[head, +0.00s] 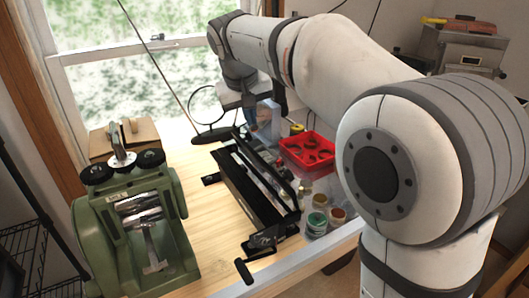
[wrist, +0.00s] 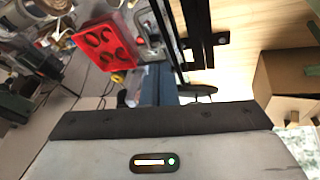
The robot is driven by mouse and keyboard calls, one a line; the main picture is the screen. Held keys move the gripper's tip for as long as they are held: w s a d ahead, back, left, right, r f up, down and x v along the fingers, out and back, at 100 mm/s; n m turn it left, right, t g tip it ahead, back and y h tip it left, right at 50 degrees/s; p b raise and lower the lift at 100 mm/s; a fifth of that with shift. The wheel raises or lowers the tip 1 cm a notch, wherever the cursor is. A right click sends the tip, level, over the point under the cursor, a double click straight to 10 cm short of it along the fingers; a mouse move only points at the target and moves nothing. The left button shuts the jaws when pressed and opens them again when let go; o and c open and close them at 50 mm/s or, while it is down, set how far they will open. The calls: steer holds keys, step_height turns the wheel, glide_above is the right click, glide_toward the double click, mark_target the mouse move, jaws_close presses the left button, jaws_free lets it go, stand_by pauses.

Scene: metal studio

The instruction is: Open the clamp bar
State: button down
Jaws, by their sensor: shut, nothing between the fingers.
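The clamp bar (head: 268,165) is a long black bar along a low black bench tool (head: 243,187) on the wooden bench. A pale strip shows between bar and body; I cannot tell how far the bar is raised. In the wrist view, dark lengths of the tool (wrist: 196,38) run in from the top edge. My gripper (head: 249,101) is shut and empty above the far end of the tool, apart from the bar as far as I can see. Its fingertips are small and partly hidden in the head view.
A red tray (head: 307,149) and several jars (head: 317,221) stand close to the tool's right side. A green rolling mill (head: 137,222) stands at left. A ring magnifier (head: 193,105) and a wooden box (head: 140,132) are at the back. Bare bench (head: 205,215) lies between mill and tool.

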steer(key=w+d+f+n, duration=0.1)
steer(key=w+f, duration=0.1)
steer(key=f, duration=0.3)
steer(key=w+d+f, duration=0.2)
steer(key=w+f, duration=0.1)
steer(key=f, duration=0.3)
steer(key=shift+d+f+n, duration=0.15)
steer(key=shift+d+n, duration=0.1)
steer(key=shift+n, duration=0.15)
steer(key=shift+a+p, duration=0.1)
steer(key=shift+p, duration=0.4)
